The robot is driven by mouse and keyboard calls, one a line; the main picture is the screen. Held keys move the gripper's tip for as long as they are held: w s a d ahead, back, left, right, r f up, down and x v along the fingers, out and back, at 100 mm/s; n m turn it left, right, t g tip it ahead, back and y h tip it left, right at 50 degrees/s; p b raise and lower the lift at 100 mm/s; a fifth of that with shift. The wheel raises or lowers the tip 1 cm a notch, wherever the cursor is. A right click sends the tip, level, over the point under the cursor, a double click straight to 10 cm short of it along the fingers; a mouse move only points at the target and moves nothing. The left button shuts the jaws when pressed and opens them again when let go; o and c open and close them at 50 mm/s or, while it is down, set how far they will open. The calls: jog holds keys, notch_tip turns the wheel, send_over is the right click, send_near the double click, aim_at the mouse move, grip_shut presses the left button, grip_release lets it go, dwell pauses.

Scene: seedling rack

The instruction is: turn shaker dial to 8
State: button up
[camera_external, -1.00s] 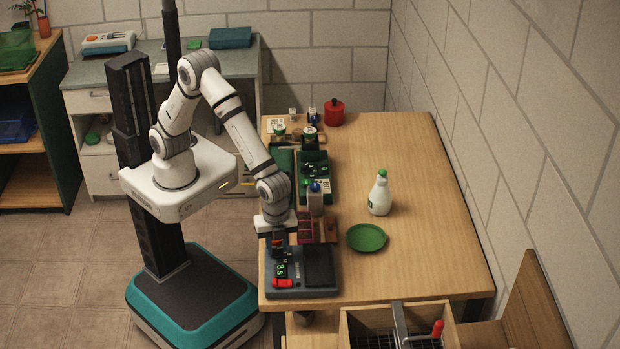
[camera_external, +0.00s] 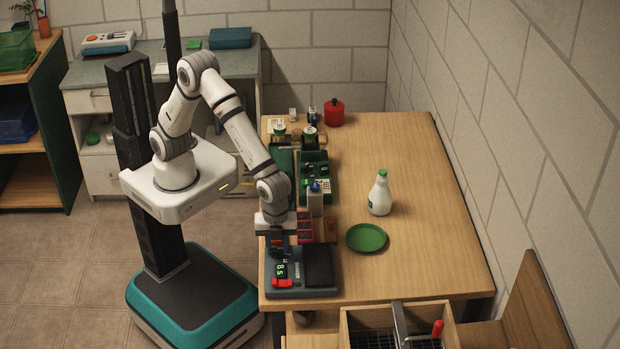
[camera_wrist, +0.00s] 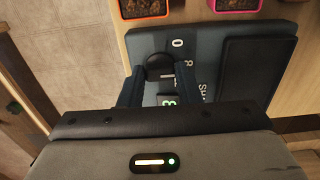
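The shaker (camera_external: 300,292) is a dark grey unit with a black platform at the front left of the table. Its lit display (camera_external: 282,270) shows green digits that seem to begin with 8, too small to read surely. The dial (camera_wrist: 158,66) is a dark round knob in the wrist view, with white markings beside it. My gripper (camera_wrist: 159,76) is over the shaker, its two dark blue fingers on either side of the dial. Whether they press on it or stand slightly apart is unclear. In the external view, my gripper (camera_external: 278,244) partly hides the dial area.
A green plate (camera_external: 366,238) and a white bottle (camera_external: 380,195) stand to the right. The right part of the table is clear.

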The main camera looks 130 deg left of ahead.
aim_at(277, 248)
jog(key=o, duration=0.4)
jog(key=shift+r, duration=0.1)
notch_tip(277, 248, up, 8)
jog(key=shift+f+b, duration=0.2)
jog(key=shift+b, duration=0.1)
dwell(0.4)
jog(key=s+a+r+n+t, duration=0.1)
jog(key=s+r+n, duration=0.15)
jog(key=s, duration=0.65)
jog(key=s+a+r+n+t, duration=0.15)
jog(key=s+n, duration=0.25)
jog(key=s, duration=0.6)
jog(key=s+a+r+n, duration=0.1)
jog(key=s+r+n, duration=0.15)
jog(key=s, duration=0.65)
jog(key=shift+g, duration=0.65)
jog(key=f+b, duration=0.8)
jog(key=f, duration=0.1)
jog(key=f+b, duration=0.8)
jog(key=f, duration=0.1)
jog(key=f+b, duration=0.8)
jog(key=f, duration=0.1)
jog(key=shift+w+a+f, duration=0.1)
jog(key=shift+a+f, duration=0.15)
jog(key=shift+f, duration=0.15)
